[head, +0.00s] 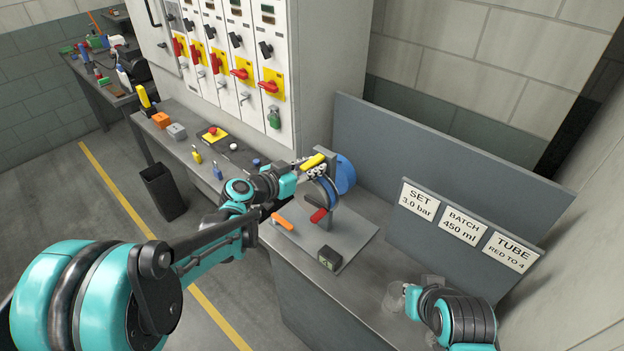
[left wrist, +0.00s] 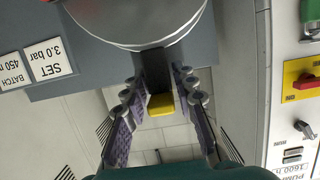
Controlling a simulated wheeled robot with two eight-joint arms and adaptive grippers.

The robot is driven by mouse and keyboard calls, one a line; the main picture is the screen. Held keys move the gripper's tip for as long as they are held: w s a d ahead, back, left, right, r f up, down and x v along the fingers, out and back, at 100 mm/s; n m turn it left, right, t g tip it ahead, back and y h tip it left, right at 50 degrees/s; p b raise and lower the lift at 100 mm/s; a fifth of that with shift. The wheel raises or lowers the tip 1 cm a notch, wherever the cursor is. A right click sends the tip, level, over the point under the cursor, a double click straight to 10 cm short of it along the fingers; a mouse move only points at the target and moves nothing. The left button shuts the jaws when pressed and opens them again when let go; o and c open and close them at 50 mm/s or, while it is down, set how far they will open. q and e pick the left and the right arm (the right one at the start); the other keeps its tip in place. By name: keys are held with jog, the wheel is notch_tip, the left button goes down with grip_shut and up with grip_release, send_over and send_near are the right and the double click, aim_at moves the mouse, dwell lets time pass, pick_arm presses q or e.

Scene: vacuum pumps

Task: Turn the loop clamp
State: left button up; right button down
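An upright fixture (head: 330,204) on a grey baseplate (head: 350,240) carries a blue round part (head: 345,174), a curved band and a red handle (head: 318,215). I cannot tell for sure which part is the loop clamp. A yellow-ended bar (head: 313,161) is at its top; its yellow end also shows in the left wrist view (left wrist: 161,104). My left gripper (head: 318,170) has its fingers apart on either side of this bar, with small gaps visible in the left wrist view. My right gripper (head: 408,300) is low at the right; its fingertips are unclear.
An orange lever (head: 282,221) and a dark block (head: 329,258) are on the baseplate. A clear beaker (head: 393,298) stands beside my right gripper. Signs (head: 459,226) hang on a grey panel behind. A tall switch cabinet (head: 240,65) stands at the back left.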

pick_arm(q)
jog(key=shift+o, duration=0.5)
jog(key=shift+w+r, duration=0.1)
jog(key=shift+r, duration=0.15)
jog(key=shift+a+r, duration=0.1)
jog(key=shift+p+v, duration=0.3)
jog(key=shift+v, duration=0.65)
jog(key=shift+p+v, duration=0.75)
jog(key=shift+v, duration=2.25)
